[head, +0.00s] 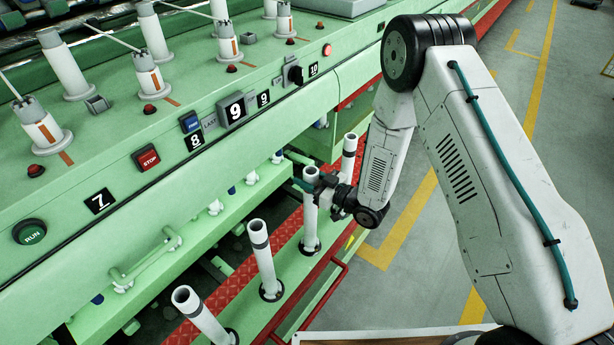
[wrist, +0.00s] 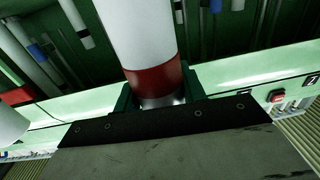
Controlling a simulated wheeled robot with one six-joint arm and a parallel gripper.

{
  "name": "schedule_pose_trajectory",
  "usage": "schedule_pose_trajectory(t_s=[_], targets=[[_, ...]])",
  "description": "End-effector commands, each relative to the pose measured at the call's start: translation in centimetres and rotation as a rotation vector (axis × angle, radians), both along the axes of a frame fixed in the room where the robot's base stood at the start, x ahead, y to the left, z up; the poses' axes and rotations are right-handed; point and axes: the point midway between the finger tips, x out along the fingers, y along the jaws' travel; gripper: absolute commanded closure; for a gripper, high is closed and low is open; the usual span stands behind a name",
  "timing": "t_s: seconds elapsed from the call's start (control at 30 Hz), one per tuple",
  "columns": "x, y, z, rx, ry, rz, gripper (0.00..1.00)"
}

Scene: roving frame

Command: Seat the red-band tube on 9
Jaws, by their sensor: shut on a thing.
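The red-band tube (wrist: 150,75) is white with a dark red band, and fills the middle of the wrist view. My gripper (wrist: 160,92) has its green fingers on both sides of it at the band. In the head view my gripper (head: 313,184) is at a white upright tube (head: 311,222) on the low rail, and its fingers cover the band there. That tube's foot is by a dark ring; I cannot tell whether it is lifted.
Other white tubes stand on the low rail, nearer (head: 265,262) and farther (head: 349,160). Plates 7 (head: 99,201), 8 (head: 194,140) and 10 (head: 313,69) mark the green front. Upright white posts (head: 65,66) stand on top.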

Motion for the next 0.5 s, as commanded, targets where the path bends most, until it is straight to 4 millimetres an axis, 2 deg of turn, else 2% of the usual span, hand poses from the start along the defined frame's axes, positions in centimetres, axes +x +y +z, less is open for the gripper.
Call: schedule_pose_trajectory(t_s=[0.5], targets=[[0.0, 0.0, -1.6, 0.0, 0.0, 0.0, 1.0]])
